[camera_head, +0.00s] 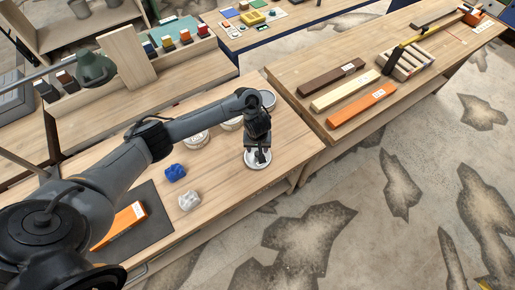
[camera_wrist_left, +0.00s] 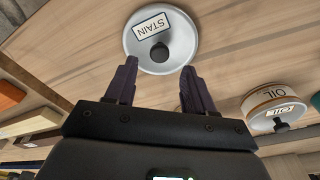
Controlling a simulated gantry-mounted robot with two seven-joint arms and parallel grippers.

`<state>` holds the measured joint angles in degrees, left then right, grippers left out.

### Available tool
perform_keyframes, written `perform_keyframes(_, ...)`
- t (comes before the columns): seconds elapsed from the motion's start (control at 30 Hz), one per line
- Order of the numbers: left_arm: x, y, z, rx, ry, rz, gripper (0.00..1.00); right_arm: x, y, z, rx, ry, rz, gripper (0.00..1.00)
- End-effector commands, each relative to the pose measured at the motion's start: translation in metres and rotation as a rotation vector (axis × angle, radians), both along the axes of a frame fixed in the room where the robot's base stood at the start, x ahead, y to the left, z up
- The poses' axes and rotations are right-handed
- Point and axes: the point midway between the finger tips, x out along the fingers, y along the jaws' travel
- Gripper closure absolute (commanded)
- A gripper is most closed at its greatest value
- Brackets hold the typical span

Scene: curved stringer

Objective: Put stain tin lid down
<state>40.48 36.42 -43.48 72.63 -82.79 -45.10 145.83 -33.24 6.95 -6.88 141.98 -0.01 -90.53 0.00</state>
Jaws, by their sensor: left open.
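The stain tin lid (camera_wrist_left: 178,42) is a round silver disc with a black knob and a white STAIN label. In the left wrist view it lies label up on the wooden bench, just beyond my left fingertips. In the head view the lid (camera_head: 257,164) is near the bench's front edge, partly hidden under my left gripper (camera_head: 258,153). My left gripper (camera_wrist_left: 159,68) is open, with nothing between its fingers. My right gripper is not in view.
An OIL tin (camera_wrist_left: 278,104) with a knobbed lid stands close to the right finger. A blue lump (camera_head: 175,173) and a white crumpled cloth (camera_head: 189,200) lie left on the bench.

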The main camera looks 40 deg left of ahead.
Motion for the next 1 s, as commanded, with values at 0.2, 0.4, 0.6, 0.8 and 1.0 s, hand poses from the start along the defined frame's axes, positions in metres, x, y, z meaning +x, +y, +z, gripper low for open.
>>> perform_keyframes(0.2,-0.003,-0.002,0.045,0.002,-0.002,-0.001,0.46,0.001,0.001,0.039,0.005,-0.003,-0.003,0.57)
perform_keyframes(0.4,-0.005,-0.005,0.066,0.001,-0.002,0.000,0.46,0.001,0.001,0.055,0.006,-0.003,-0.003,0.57)
perform_keyframes(0.6,-0.007,-0.006,0.074,-0.001,-0.001,-0.002,0.46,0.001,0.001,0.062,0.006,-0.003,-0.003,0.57)
perform_keyframes(0.8,-0.011,-0.041,0.062,-0.031,-0.040,-0.122,0.46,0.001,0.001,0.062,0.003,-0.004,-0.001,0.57)
perform_keyframes(1.0,-0.030,-0.138,0.048,-0.101,-0.198,-0.443,0.46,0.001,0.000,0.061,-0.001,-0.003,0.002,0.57)
